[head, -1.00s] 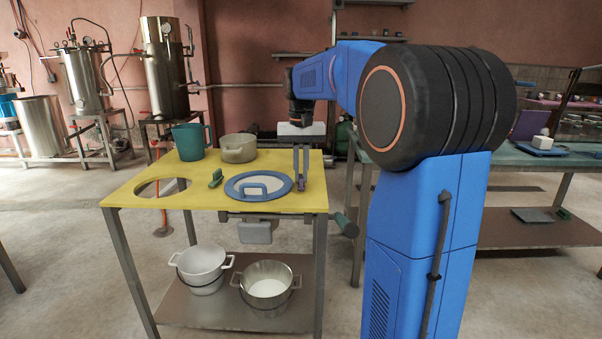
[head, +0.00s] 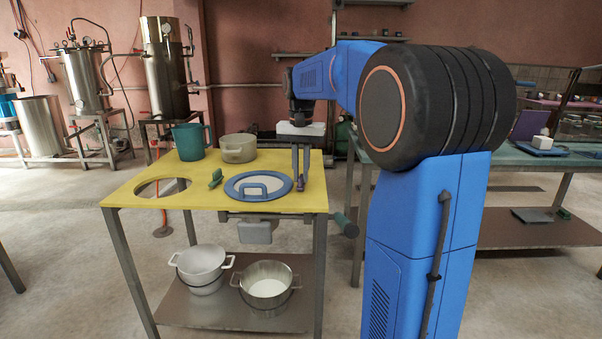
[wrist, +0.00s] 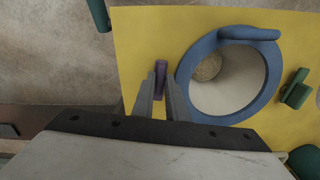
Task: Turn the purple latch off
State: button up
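The small purple latch (wrist: 161,70) sits at the edge of the yellow tabletop (head: 136,189), beside the blue ring (wrist: 184,72) around a pale round disc. In the head view the latch (head: 300,185) is a small purple spot at the fingertips, mostly hidden by them. My gripper (head: 301,178) points down at the table's right side. In the wrist view my gripper's two grey fingers (wrist: 162,88) stand slightly apart with the latch between their tips. Whether both fingers press on it is not clear.
A green block (head: 216,178), a teal mug (head: 190,141) and a beige pot (head: 238,148) stand on the tabletop, which has a round hole at left. Two pots stand on the lower shelf (head: 234,317). A green-tipped handle (head: 345,225) sticks out at the table's right.

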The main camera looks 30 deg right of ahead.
aim_at(301, 176)
jog(key=shift+o, duration=1.2)
notch_tip(301, 176, up, 17)
jog(key=shift+r, duration=0.2)
